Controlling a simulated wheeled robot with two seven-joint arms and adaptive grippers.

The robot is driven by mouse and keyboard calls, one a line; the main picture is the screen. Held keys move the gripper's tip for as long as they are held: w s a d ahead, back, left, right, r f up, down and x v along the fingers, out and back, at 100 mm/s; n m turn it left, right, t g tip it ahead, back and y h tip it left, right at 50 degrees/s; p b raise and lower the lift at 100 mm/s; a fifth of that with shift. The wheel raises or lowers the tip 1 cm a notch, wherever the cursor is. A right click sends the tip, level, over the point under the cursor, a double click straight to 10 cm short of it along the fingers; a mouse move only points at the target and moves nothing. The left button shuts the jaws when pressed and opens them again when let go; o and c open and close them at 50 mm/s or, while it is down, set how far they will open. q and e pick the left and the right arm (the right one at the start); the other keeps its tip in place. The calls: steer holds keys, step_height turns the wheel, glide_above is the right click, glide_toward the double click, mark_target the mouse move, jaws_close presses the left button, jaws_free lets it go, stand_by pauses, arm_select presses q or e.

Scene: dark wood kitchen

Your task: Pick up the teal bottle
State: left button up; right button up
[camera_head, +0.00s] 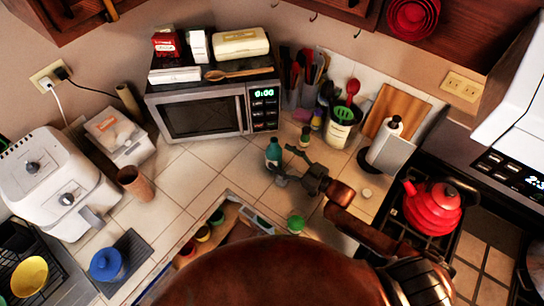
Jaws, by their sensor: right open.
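The teal bottle (273,151) stands upright on the tiled counter (185,178), just in front of the microwave's right side. My right gripper (278,175) reaches in from the lower right with its fingers pointing left. It is open, and its fingertips are close by the lower part of the bottle in the picture. They partly cover the bottle's base, so I cannot tell whether they touch it. Nothing shows between the fingers apart from the bottle's lower edge. My left gripper is not in view.
A small dark bottle (305,137) stands right of the teal one, near a utensil crock (338,130). The microwave (205,110) is behind. A paper towel holder (388,150) and red kettle (432,207) are at right. Clear tiles lie left of the bottle.

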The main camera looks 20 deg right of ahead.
mark_target(274, 152)
steer(key=x, duration=0.4)
steer(key=shift+w+f, duration=0.1)
steer(key=shift+f, duration=0.1)
steer(key=shift+c, duration=0.2)
jaws_close()
steer(key=shift+r, duration=0.2)
stand_by(0.4)
